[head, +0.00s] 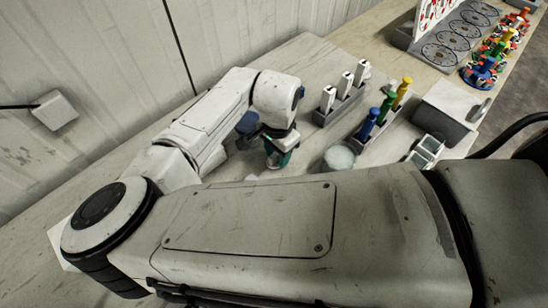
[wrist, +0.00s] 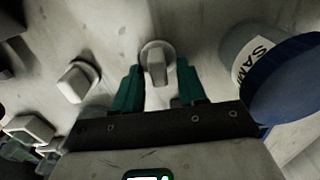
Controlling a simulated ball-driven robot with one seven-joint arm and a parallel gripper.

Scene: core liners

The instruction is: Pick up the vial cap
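A small pale cap (wrist: 155,62) with a round base and a raised tab, which looks like the vial cap, sits on the worktop in the wrist view. My gripper (wrist: 158,82) has two green fingers spread apart, one on each side of the cap's near end. I cannot tell whether either finger touches it. In the head view my gripper (head: 279,155) points down close to the worktop, and the arm and fingers hide the cap there.
A jar with a blue lid (wrist: 290,80) stands close on the right in the wrist view, and another pale piece (wrist: 78,80) lies left. In the head view, a white-topped vial rack (head: 340,108), coloured tubes (head: 386,107), a round dish (head: 339,158) and a grey box (head: 446,112) stand right.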

